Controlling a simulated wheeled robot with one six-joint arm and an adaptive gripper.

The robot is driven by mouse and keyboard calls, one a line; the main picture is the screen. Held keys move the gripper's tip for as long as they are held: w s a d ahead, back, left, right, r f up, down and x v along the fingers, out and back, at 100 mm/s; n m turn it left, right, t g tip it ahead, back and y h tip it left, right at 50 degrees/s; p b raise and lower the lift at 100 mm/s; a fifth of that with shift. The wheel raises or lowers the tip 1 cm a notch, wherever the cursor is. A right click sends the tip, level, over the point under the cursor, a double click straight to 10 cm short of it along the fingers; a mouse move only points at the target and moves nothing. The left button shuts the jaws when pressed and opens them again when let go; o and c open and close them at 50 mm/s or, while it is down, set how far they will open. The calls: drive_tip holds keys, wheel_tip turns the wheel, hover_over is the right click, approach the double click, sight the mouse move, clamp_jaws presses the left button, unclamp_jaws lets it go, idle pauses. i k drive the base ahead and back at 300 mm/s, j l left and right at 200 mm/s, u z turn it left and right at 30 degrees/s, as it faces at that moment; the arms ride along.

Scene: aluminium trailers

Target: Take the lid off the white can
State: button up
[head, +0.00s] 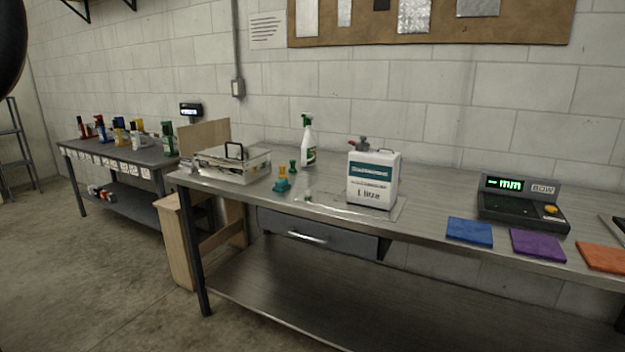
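A small grey and reddish piece (360,143) shows at the can's top left. It looks like the lid or cap, but it is too small to tell whether it sits on the can or behind it. My gripper is not in view.
A spray bottle (308,145), small teal and green fittings (281,184) and a clear-sided box (232,165) stand left of the can. A measuring display (522,205) and blue (469,232), purple (537,245) and orange (604,257) pads lie right. Floor (110,290) is clear at left.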

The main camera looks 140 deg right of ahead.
sight(362, 138)
drive_tip(key=z, duration=5.3)
